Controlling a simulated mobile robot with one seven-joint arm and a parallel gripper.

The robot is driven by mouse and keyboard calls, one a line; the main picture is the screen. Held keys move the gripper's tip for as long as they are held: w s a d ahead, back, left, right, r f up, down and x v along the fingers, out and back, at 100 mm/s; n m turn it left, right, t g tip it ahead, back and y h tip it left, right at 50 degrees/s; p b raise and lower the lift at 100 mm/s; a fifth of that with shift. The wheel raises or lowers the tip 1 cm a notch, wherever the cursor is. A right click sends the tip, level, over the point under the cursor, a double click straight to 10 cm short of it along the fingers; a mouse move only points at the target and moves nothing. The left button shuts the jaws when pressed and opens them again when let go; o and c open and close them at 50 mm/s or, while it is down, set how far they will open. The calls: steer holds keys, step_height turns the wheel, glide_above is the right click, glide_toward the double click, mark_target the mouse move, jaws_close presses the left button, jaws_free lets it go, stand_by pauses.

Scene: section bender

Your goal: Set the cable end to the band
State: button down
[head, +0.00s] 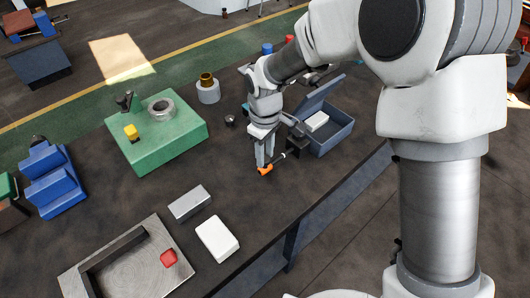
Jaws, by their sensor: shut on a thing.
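My gripper (265,163) points down over the dark bench, left of the open blue box. It is shut on a small orange piece (265,170). A thin dark and metallic part (279,158) extends from beside the orange piece to the upper right. I cannot tell whether this is the cable end. The fingers hide part of the orange piece, and its height above the bench is unclear. No band can be made out with certainty. A green block (182,140) to the left carries a grey metal ring (161,107), a yellow knob (131,132) and a black upright part (124,100).
The blue box (333,137) has a raised lid. A grey block (189,203) and white block (217,239) lie in front, beside a metal tray (135,278) with a red piece (169,258). A brass-topped cylinder (208,92) stands behind. Blue stepped blocks (57,182) are left.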

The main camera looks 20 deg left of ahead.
mark_target(276, 159)
steer(key=w, duration=0.1)
steer(key=w+d, duration=0.2)
steer(key=w, duration=0.1)
steer(key=shift+s+a, duration=0.1)
steer(key=shift+s, duration=0.05)
steer(key=shift+s+r, duration=0.1)
steer(key=c, duration=0.5)
jaws_free()
step_height(276, 159, up, 17)
steer(key=shift+r+p, duration=0.2)
steer(key=shift+p, duration=0.25)
